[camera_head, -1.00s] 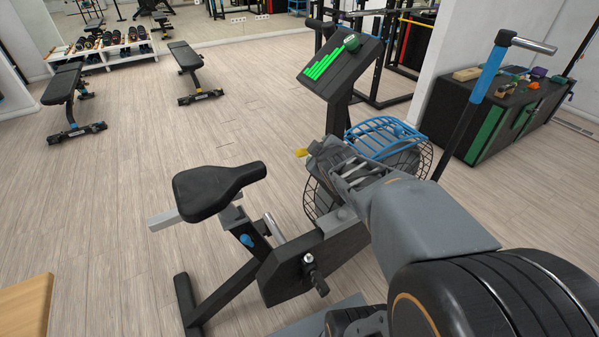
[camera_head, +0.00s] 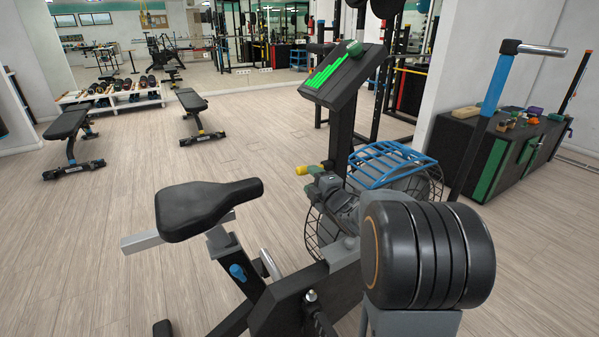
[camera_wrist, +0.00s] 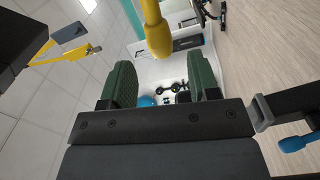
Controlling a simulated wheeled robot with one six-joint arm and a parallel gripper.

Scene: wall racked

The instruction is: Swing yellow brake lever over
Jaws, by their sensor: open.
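The yellow brake lever (camera_head: 303,170) sticks out to the left of the exercise bike, below its console. In the wrist view the lever (camera_wrist: 157,35) comes down from the top edge, with its thick rounded end near the fingertips. My gripper (camera_wrist: 162,66) is open, with a green pad on each side. The lever's end lies between the two fingertips in the picture, a little nearer the left one, and I see no contact. In the head view my arm hides much of the gripper and the lever's base.
A black cabinet (camera_head: 470,150) with loose items stands at the right. Benches (camera_head: 195,110) stand at the back left.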

